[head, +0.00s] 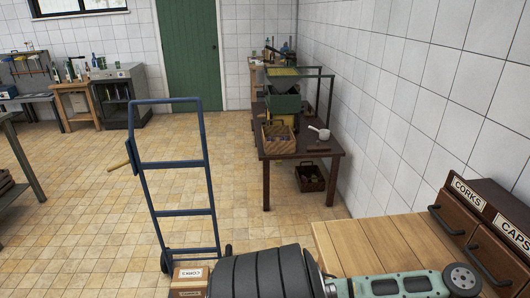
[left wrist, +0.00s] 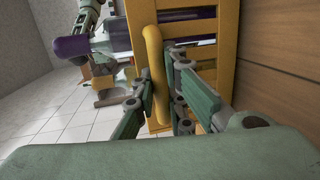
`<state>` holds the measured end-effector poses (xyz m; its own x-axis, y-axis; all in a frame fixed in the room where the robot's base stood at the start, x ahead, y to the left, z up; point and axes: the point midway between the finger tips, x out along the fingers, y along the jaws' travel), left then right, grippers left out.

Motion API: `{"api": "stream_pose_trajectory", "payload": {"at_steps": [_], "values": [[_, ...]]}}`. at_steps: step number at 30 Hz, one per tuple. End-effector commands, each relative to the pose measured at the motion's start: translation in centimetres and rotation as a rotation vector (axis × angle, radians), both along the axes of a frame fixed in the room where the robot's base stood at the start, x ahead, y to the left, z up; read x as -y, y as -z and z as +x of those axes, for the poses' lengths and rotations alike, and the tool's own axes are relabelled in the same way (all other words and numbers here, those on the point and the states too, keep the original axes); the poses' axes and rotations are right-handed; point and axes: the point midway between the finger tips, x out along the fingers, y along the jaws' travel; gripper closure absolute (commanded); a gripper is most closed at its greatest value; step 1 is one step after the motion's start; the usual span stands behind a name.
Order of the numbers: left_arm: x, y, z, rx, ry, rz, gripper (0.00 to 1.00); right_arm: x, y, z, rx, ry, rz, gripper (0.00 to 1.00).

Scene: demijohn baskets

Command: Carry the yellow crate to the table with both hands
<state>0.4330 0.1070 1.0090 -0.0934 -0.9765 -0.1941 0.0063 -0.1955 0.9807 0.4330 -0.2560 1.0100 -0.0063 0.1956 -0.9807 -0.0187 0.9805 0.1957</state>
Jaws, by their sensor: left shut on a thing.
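The yellow crate (left wrist: 200,62) fills the upper middle of the left wrist view, with a rounded yellow handle (left wrist: 154,45) on its near side. My left gripper (left wrist: 158,88) has its fingers on either side of this handle and is shut on it. A purple-ended bottle-like thing (left wrist: 112,46) shows at the crate's left. The crate is not seen in the head view. A dark brown table (head: 328,153) stands by the right wall there.
A blue hand truck (head: 182,163) stands left of centre. A light wooden worktop (head: 365,248) is at lower right. Tiled floor (head: 95,185) is free at left.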

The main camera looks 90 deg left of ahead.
Motion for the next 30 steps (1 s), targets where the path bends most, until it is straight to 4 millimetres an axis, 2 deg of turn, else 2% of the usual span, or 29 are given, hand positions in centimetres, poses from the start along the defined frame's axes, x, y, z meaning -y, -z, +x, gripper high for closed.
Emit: {"api": "stream_pose_trajectory", "payload": {"at_steps": [1,6,7,14,20,21,28,30], "values": [[0.05,-0.5,0.09,0.005,-0.001,-0.008,1.0,-0.06,-0.33,0.13,0.006,-0.001,0.003,1.0],[0.05,-0.5,0.09,0.005,-0.001,-0.008,1.0,-0.06,-0.33,0.13,0.006,-0.001,0.003,1.0],[0.05,-0.5,0.09,0.005,-0.001,-0.008,0.87,-0.06,-0.33,0.13,0.006,-0.001,0.003,1.0],[0.04,-0.32,0.05,0.003,-0.001,-0.005,0.67,-0.06,-0.29,0.1,0.005,0.0,0.003,1.0],[0.02,-0.18,0.02,0.001,0.0,-0.002,0.67,-0.04,-0.24,0.06,0.003,-0.001,0.002,1.0],[-0.02,0.34,-0.07,-0.005,0.0,0.006,0.67,0.0,0.09,-0.08,-0.003,-0.002,0.0,0.88],[-0.02,0.18,-0.03,-0.003,-0.001,0.003,0.67,-0.01,0.05,-0.05,-0.002,0.0,0.0,0.68],[-0.02,0.13,-0.02,-0.002,0.0,0.002,0.67,-0.01,0.04,-0.03,-0.001,0.0,0.0,0.67]]}}
